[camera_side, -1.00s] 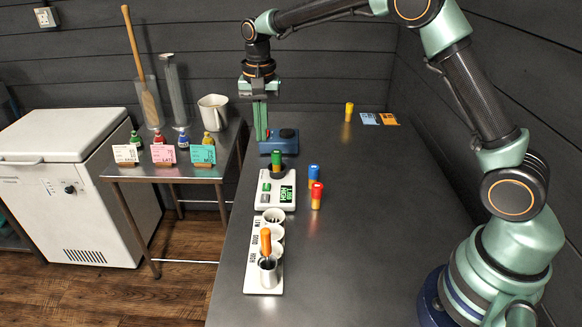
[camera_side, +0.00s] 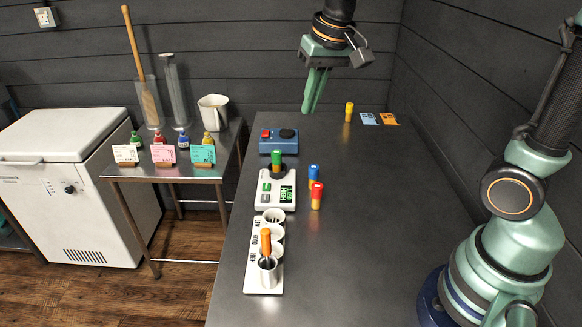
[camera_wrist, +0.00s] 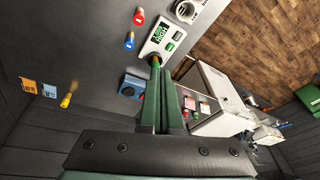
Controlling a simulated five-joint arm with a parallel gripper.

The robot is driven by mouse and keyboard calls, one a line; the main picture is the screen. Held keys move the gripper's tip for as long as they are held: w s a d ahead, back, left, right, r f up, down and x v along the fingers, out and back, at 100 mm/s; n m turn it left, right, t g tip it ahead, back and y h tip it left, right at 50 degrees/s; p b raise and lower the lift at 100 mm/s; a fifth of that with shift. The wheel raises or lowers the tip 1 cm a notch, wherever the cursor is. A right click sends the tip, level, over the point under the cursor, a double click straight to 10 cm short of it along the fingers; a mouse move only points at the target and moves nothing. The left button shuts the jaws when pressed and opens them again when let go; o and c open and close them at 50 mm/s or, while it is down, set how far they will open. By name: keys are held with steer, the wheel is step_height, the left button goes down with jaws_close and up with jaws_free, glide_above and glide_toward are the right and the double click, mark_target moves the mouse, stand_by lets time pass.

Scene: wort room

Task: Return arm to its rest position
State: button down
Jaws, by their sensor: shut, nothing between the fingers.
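My gripper (camera_side: 311,108) is shut and empty, raised above the back part of the dark table in the side view. Its two green fingers lie together, and they also show in the wrist view (camera_wrist: 166,72). A green-capped vial (camera_side: 277,158) stands upright on the white meter (camera_side: 266,188), whose display is lit. A blue device with a red button (camera_side: 270,144) sits behind the meter. The fingers are clear of all of these in the side view.
Blue (camera_side: 313,173), red (camera_side: 317,190) and yellow (camera_side: 349,108) vials stand on the table. A side table (camera_side: 190,174) holds cards and bottles.

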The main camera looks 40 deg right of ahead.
steer(key=s+d+f+n+t, duration=0.1)
steer(key=s+n, duration=0.3)
steer(key=s, duration=0.6)
steer(key=shift+s+d+f+t, duration=0.15)
steer(key=shift+f+t, duration=0.2)
steer(key=shift+t, duration=0.35)
